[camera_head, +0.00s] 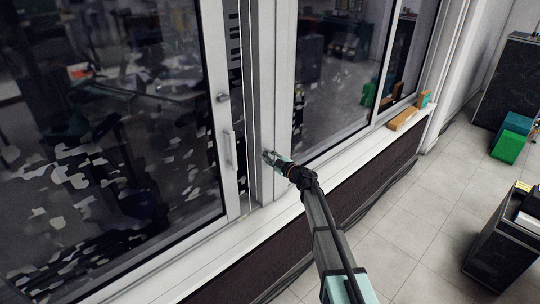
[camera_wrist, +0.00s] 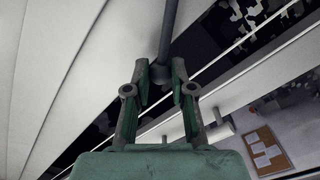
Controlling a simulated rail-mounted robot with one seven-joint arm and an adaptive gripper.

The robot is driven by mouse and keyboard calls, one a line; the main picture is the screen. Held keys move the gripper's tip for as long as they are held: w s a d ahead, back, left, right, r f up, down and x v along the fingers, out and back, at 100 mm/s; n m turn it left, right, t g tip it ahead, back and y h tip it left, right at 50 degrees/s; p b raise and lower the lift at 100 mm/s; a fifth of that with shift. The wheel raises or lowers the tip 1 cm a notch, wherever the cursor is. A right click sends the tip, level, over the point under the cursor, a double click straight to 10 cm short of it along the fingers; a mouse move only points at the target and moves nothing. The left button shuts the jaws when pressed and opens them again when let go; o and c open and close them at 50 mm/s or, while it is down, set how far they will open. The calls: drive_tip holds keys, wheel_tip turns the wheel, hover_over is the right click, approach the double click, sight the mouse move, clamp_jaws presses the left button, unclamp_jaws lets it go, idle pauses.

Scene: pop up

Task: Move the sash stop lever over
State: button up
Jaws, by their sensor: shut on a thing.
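In the wrist view, a dark grey rod, which looks like the sash stop lever (camera_wrist: 170,28), comes down from the top edge and ends in a rounded tip between my fingers. My gripper (camera_wrist: 161,74) is shut on it near that tip. In the head view, my gripper (camera_head: 267,156) is at the white window post, just above the sill. The lever is too small and covered there to make out clearly.
A sliding window sash (camera_head: 214,70) with a vertical handle (camera_head: 230,150) and a small knob (camera_head: 222,97) is left of my gripper. The white sill (camera_head: 360,143) runs below, with wooden blocks (camera_head: 403,118) at its far end. Open tiled floor lies to the right.

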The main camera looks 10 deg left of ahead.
drive_tip(key=shift+s+a+f, duration=0.1)
drive_tip(key=shift+s+a, duration=0.05)
drive_tip(key=shift+s+a+f+b, duration=0.5)
drive_tip(key=shift+s+a+f, duration=0.1)
drive_tip(key=shift+f, duration=0.2)
idle(0.3)
drive_tip(key=shift+s+a+f+b, duration=0.25)
drive_tip(key=shift+f+b, duration=0.1)
drive_tip(key=shift+f, duration=0.2)
drive_tip(key=shift+s+a+f+b, duration=0.2)
drive_tip(key=shift+f+b, duration=0.1)
drive_tip(key=shift+f, duration=0.2)
drive_tip(key=shift+f, duration=0.1)
